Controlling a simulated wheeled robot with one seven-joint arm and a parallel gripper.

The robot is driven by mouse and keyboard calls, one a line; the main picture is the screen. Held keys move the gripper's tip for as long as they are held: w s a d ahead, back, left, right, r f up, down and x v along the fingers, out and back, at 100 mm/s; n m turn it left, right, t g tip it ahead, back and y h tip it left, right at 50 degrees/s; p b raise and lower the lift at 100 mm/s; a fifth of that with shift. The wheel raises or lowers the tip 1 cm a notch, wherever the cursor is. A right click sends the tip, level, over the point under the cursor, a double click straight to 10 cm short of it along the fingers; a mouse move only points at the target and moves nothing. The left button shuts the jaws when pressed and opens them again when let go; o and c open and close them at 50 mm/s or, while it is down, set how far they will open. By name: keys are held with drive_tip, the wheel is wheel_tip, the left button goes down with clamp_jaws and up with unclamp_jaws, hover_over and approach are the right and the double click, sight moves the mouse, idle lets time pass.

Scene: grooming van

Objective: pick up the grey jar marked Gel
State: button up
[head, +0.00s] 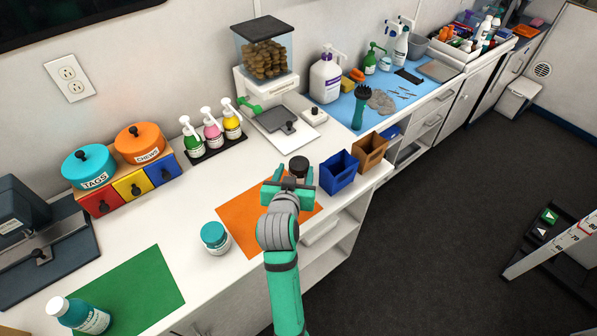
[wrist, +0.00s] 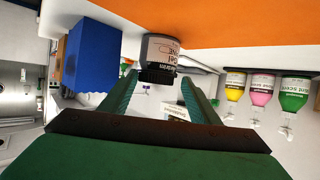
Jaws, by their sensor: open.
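My gripper (head: 295,176) is open over the far right part of the orange mat (head: 238,228). In the wrist view the two green fingers (wrist: 158,80) lie on either side of the lid, with a gap at each side. The jar's body is just beyond the fingertips.
A blue bin (head: 339,173) and a brown bin (head: 370,153) stand close to the right of my gripper. A teal-lidded jar (head: 214,238) stands left of the orange mat. Pump bottles (head: 212,134) and a scale (head: 283,122) are behind. The counter between is clear.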

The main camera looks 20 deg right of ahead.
drive_tip(key=shift+w+d+f, duration=0.25)
drive_tip(key=shift+w+d, duration=0.2)
drive_tip(key=shift+w, duration=0.05)
drive_tip(key=shift+w+d+f, duration=0.2)
drive_tip(key=shift+w+d, duration=0.25)
drive_tip(key=shift+w, duration=0.05)
drive_tip(key=shift+w+d+f, duration=0.15)
drive_tip(key=shift+w+d, duration=0.05)
drive_tip(key=shift+w, duration=0.4)
